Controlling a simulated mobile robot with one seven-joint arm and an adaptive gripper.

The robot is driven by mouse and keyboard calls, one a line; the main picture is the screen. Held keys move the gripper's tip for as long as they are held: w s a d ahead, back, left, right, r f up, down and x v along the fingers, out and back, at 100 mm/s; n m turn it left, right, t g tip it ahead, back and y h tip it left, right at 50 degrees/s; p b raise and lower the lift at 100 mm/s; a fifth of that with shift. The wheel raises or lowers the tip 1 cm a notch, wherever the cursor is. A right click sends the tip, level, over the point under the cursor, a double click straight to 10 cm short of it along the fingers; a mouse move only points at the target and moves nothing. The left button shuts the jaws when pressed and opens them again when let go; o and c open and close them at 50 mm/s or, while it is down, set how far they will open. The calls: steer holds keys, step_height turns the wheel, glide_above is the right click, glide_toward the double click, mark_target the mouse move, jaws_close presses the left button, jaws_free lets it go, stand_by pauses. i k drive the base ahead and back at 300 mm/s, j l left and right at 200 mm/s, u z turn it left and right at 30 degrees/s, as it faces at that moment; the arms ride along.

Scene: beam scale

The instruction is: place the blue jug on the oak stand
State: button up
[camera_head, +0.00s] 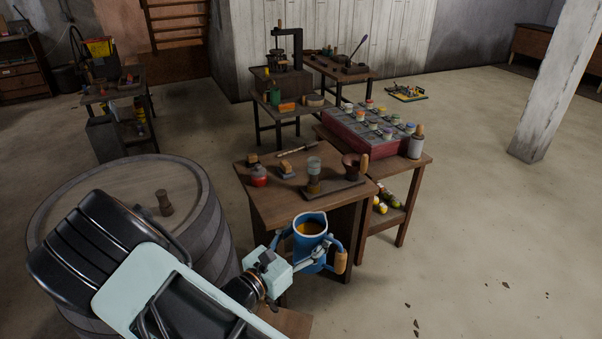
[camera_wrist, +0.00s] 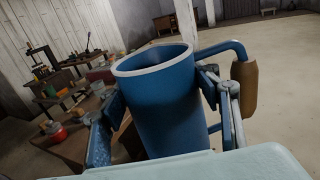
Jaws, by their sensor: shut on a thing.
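The blue jug (camera_head: 309,256) is upright and held between the two fingers of my gripper (camera_head: 312,249), in front of the wooden table. It has a side handle with a wooden grip, and something orange-brown shows inside its mouth. In the wrist view the jug (camera_wrist: 165,105) fills the middle, with a finger of my gripper (camera_wrist: 162,95) on either side and the handle to the right. A low brown wooden top (camera_head: 286,323) shows partly below my gripper. I cannot tell whether it is the oak stand; my arm hides much of it.
The wooden table (camera_head: 270,208) behind the jug carries a red jar (camera_head: 259,176), a tray and small tools. A large barrel (camera_head: 110,185) stands left, partly behind my arm. A red rack of jars (camera_head: 362,137) stands on a table behind right. The floor at right is clear.

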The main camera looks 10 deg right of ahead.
mark_target(283, 194)
steer(key=i+l+u, duration=0.2)
steer(key=i+l, duration=0.2)
steer(key=l, duration=0.25)
steer(key=i+l, duration=0.15)
steer(key=l, duration=0.2)
steer(key=i+l+u, duration=0.15)
steer(key=l, duration=0.2)
steer(key=i+l+u, duration=0.1)
steer(key=l, duration=0.25)
steer(key=i+l+u, duration=0.1)
steer(key=i+l, duration=0.15)
steer(key=l, duration=0.15)
steer(key=i+l+u, duration=0.1)
steer(key=l, duration=0.3)
